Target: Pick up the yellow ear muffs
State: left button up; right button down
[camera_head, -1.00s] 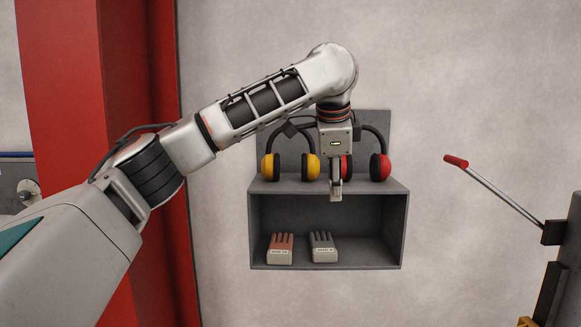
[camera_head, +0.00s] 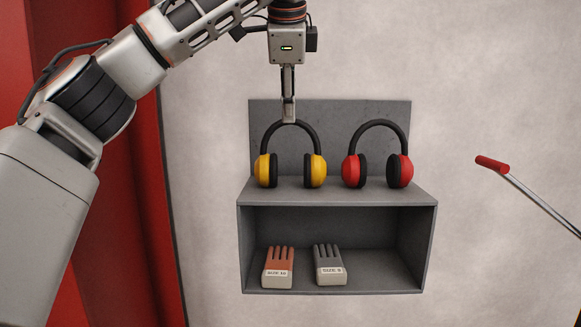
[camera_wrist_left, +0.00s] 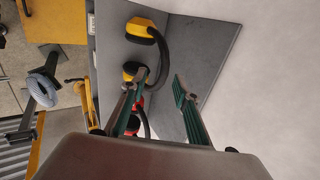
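The yellow ear muffs (camera_head: 264,170) stand upright on top of the grey shelf unit, with the black headband arched above the cups. My left gripper (camera_head: 289,112) points down at the top of the headband; its fingers line up one behind the other in the head view. In the left wrist view its two fingers (camera_wrist_left: 160,82) are spread apart, with the headband of the yellow ear muffs (camera_wrist_left: 139,27) showing beyond the gap between them. I cannot tell whether they touch the band. One yellow cup is partly hidden by a finger there. My right gripper is not in view.
Red ear muffs (camera_head: 400,170) stand just right of the yellow ones. The grey shelf unit (camera_head: 340,197) has a back panel behind them and holds orange gloves (camera_head: 278,266) and grey gloves (camera_head: 329,265) below. A red-handled lever (camera_head: 492,164) sticks out at the right.

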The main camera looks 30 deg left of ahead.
pick_arm(q)
jog(key=x, duration=0.5)
jog(key=shift+w+d, duration=0.1)
jog(key=shift+w, duration=0.3)
jog(key=shift+w+f+p, duration=0.2)
jog(key=shift+f+p, duration=0.05)
jog(key=shift+p, duration=0.05)
grip_shut()
